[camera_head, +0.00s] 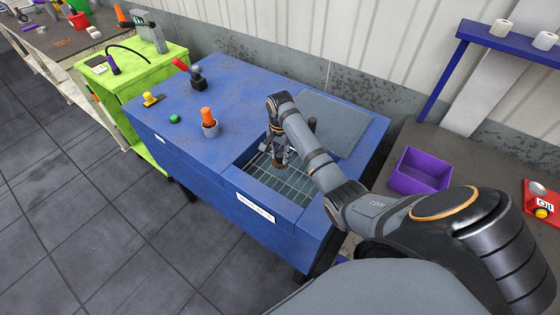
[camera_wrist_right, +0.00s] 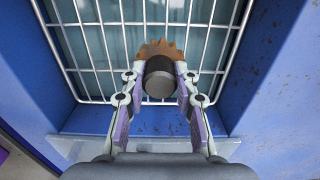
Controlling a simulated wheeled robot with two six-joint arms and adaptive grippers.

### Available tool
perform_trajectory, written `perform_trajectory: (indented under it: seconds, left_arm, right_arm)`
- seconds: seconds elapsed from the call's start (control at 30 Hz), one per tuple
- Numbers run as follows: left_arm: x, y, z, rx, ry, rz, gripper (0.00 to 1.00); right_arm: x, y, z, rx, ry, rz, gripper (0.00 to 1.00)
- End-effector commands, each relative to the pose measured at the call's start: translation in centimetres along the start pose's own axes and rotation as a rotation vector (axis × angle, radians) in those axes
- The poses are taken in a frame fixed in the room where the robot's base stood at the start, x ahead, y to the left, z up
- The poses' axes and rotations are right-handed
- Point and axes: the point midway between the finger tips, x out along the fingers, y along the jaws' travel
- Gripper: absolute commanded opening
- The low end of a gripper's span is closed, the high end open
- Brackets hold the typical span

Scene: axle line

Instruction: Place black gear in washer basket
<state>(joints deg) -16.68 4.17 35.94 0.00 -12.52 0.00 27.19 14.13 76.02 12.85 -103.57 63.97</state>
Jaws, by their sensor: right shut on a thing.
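The washer basket is a wire grid basket (camera_head: 294,186) sunk in the opening of the blue washer (camera_head: 190,110); its wires (camera_wrist_right: 104,42) fill the upper part of the right wrist view. My right gripper (camera_head: 279,160) points down over the basket's back left part. It is shut on a gear (camera_wrist_right: 161,50) with brown teeth and a dark grey round hub, which sits between the fingertips (camera_wrist_right: 160,88). The gear appears over the basket's grid near one edge; I cannot tell if it touches the wires. My left gripper is not in view.
A grey lid or panel (camera_head: 335,122) lies behind the opening. An orange-topped part (camera_head: 208,118), a green button (camera_head: 174,119) and a yellow knob (camera_head: 150,98) are on the washer top. A purple bin (camera_head: 420,171) stands to the right, and a green cabinet (camera_head: 130,80) to the left.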

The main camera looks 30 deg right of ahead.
Motion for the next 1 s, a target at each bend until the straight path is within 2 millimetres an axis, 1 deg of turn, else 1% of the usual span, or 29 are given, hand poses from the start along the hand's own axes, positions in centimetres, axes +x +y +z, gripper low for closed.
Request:
perform_trajectory:
  seconds: [0.03, 0.1, 0.2, 0.3, 0.67, 0.7, 0.83, 1.0]
  left_arm:
    - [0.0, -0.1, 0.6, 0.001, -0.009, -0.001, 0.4]
    - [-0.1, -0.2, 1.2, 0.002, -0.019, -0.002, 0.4]
    - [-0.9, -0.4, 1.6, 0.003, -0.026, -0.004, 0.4]
    - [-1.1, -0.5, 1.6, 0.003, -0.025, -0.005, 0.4]
    - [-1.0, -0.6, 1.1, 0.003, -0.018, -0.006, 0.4]
    - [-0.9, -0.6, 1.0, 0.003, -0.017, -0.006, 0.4]
    - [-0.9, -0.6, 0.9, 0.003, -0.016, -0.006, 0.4]
    - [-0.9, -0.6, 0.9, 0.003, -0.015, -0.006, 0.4]
  right_arm:
    - [0.0, -0.1, 0.0, 0.0, 0.001, -0.001, 0.0]
    - [0.5, -0.4, -0.2, 0.0, -0.001, 0.0, 0.0]
    - [2.0, -0.3, -0.1, 0.0, -0.003, 0.003, 0.0]
    - [3.1, -0.3, -0.1, -0.001, -0.001, 0.0, 0.0]
    - [3.7, -0.3, -0.1, -0.001, 0.0, 0.0, 0.0]
    - [3.8, -0.2, -0.1, -0.001, 0.0, 0.001, 0.35]
    - [3.8, -0.2, -0.1, -0.001, 0.0, 0.001, 0.53]
    - [3.8, -0.2, -0.1, 0.0, 0.0, 0.001, 0.53]
